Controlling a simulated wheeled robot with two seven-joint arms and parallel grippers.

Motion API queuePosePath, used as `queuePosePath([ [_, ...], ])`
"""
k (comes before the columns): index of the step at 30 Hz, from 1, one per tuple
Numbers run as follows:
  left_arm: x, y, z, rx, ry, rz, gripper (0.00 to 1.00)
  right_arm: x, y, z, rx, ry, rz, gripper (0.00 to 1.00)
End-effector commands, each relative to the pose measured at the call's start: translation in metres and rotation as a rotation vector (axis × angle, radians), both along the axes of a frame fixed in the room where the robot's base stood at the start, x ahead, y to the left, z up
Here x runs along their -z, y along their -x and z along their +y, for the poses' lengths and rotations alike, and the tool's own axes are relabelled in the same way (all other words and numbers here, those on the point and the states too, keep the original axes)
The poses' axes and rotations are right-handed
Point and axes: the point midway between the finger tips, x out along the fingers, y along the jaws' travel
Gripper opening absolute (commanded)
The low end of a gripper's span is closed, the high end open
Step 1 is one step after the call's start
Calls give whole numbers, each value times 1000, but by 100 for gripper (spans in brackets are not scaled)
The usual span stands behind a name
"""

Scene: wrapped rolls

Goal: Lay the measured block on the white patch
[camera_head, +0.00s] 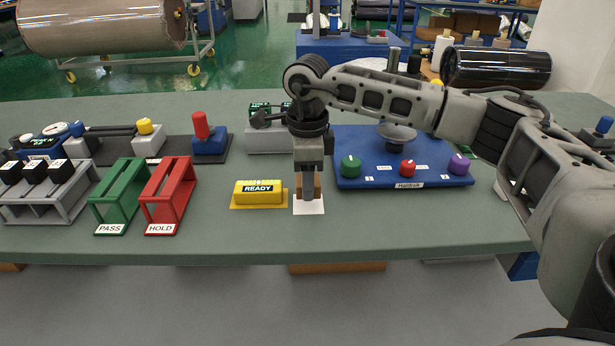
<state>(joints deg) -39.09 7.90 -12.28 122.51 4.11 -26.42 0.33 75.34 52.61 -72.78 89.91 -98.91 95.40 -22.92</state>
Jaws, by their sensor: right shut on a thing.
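My right gripper (308,187) reaches down from above, its arm coming in from the right. It is shut on a brown block (317,187), which shows only in part behind the grey finger. The white patch (310,209) lies on the table directly under the block. The block's lower end is at or just above the patch; I cannot tell whether it touches. My left gripper is out of view.
A yellow READY box (259,192) stands close to the left of the patch. The blue Hardruk panel (400,165) with coloured knobs is close on the right. A red HOLD rack (168,196) and green PASS rack (123,196) stand further left. The table (400,225) is clear in front.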

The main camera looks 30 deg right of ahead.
Motion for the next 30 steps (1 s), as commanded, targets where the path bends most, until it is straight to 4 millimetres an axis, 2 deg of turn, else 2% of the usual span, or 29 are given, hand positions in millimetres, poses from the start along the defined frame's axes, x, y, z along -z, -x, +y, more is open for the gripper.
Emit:
queuePosePath([
  [7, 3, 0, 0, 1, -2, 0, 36, 3, 0, 0, 0, 0, 0, 14],
  [23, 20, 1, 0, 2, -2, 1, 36, 27, 0, 0, 0, -1, -1, 14],
  [30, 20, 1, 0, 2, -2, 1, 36, 28, 0, 0, 0, -1, -1, 14],
])
